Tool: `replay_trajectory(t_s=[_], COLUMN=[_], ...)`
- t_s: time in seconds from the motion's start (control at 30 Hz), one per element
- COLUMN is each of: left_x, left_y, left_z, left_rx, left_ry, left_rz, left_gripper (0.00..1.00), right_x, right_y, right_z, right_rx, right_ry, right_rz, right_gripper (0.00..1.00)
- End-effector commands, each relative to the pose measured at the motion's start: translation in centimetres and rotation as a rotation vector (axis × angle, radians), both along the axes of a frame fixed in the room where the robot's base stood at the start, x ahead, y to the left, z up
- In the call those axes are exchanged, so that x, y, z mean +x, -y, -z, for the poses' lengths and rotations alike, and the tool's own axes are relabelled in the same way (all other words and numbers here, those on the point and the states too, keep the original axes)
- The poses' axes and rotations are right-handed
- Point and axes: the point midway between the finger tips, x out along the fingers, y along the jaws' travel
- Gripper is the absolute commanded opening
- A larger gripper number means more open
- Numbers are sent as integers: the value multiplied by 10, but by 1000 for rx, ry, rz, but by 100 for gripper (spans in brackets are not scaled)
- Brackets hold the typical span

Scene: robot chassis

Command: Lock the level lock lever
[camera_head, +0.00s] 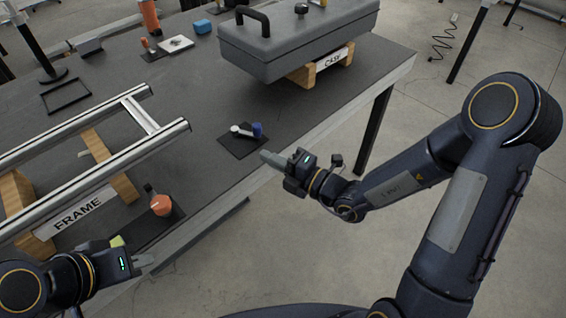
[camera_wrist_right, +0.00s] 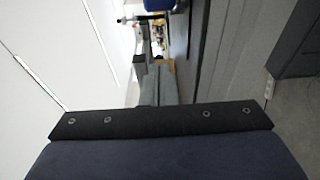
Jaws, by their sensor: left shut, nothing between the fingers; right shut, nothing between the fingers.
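My left gripper (camera_head: 143,261) is shut and empty at the table's front edge, lower left.
A grey case (camera_head: 290,62) sits on wooden blocks at the back. A metal rail frame (camera_head: 90,180) rests on wooden supports at left. An orange-topped item (camera_head: 160,205) stands on another dark pad. The table (camera_head: 190,105) is clear between frame and case.

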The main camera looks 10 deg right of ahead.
Motion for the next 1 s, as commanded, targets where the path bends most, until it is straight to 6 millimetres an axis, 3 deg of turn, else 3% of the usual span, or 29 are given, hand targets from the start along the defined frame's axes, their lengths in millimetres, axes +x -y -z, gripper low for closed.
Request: replay_trajectory(t_s=[0.1,0.23,0.5,1.0], left_x=[0,0,0,0], left_y=[0,0,0,0], left_z=[4,5,4,-1], left_rx=[0,0,0,0], left_ry=[0,0,0,0], left_rz=[0,0,0,0], left_gripper=[0,0,0,0], right_x=[17,35,64,70], right_y=[-22,-37,-18,-14], right_z=[0,0,0,-2], right_rx=[1,0,-1,-1], right_ry=[4,3,3,1], right_rz=[-6,-2,0,0], right_gripper=[0,0,0,0])
